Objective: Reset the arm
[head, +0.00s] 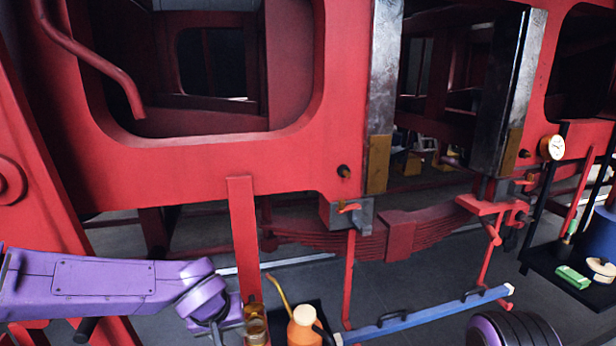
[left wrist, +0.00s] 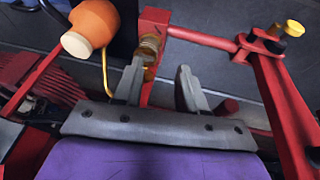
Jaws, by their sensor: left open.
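My left arm (head: 90,285), purple, reaches in from the left in the head view, low in front of the red frame. My left gripper (left wrist: 160,84) shows in the left wrist view with its two grey fingers apart and nothing between them. Beyond the fingertips are a red post and a brass fitting (left wrist: 150,46), which look apart from the fingers, though the gap is hard to judge. A purple and black rounded part of mine is at the bottom right of the head view. My right gripper does not show.
An orange oil can (head: 304,328) with a thin spout stands near the brass fitting (head: 255,326). A blue bar (head: 425,317) lies to its right. The red frame (head: 220,165) and leaf spring (head: 330,232) stand behind. A dark tray with a green block (head: 572,277) is at right.

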